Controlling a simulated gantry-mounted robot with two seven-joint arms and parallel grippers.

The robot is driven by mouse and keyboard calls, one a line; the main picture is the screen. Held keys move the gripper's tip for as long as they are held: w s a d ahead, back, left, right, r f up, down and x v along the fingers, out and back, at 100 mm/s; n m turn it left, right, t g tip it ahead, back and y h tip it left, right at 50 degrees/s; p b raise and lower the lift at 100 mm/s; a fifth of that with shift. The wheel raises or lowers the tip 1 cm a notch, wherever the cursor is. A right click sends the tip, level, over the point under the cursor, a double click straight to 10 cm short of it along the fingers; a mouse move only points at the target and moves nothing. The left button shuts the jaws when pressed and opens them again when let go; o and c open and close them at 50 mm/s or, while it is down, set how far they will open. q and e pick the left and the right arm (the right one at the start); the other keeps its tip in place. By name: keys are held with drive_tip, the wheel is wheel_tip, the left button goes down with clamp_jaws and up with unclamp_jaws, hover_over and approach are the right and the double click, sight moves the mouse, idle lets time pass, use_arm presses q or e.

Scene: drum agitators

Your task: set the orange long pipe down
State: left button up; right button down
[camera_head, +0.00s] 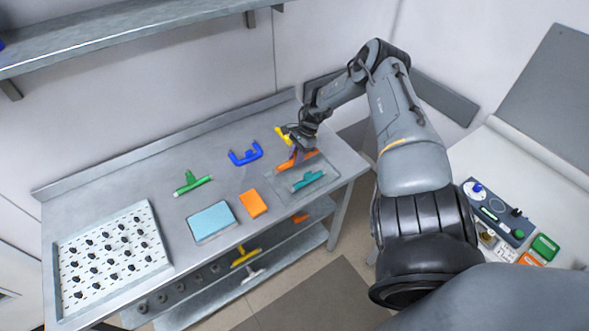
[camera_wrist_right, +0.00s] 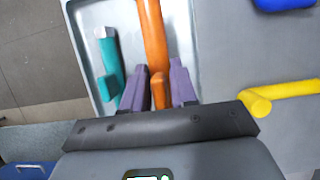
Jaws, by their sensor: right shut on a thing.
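The orange long pipe (camera_head: 284,165) is at the right end of the steel table, over a shallow grey tray (camera_head: 330,177). In the right wrist view the orange pipe (camera_wrist_right: 152,35) runs up from between the two purple fingers of my right gripper (camera_wrist_right: 158,92). The right gripper, also in the head view (camera_head: 297,155), is shut on the pipe near one end. The fingers hide part of it. I cannot tell whether the pipe touches the tray floor. My left gripper is not in view.
A teal T-shaped pipe (camera_head: 307,180) lies in the tray beside the orange pipe. A yellow pipe (camera_head: 282,134) and a blue U-shaped pipe (camera_head: 245,154) lie behind. An orange block (camera_head: 253,204), light-blue box (camera_head: 211,221), green pipe (camera_head: 193,184) and pegged tray (camera_head: 62,285) stand further left.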

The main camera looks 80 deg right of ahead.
drive_tip(key=shift+w+f, duration=0.15)
drive_tip(key=shift+w, duration=0.15)
drive_tip(key=shift+f+b, duration=1.45)
drive_tip(key=shift+f, duration=0.5)
drive_tip(key=shift+f, duration=0.1)
drive_tip(key=c, duration=1.3)
unclamp_jaws()
drive_tip(key=shift+f, duration=0.1)
drive_tip(key=shift+c, duration=0.2)
drive_tip(key=o, duration=0.5)
drive_tip(key=shift+c, duration=0.2)
drive_tip(key=shift+r, duration=0.2)
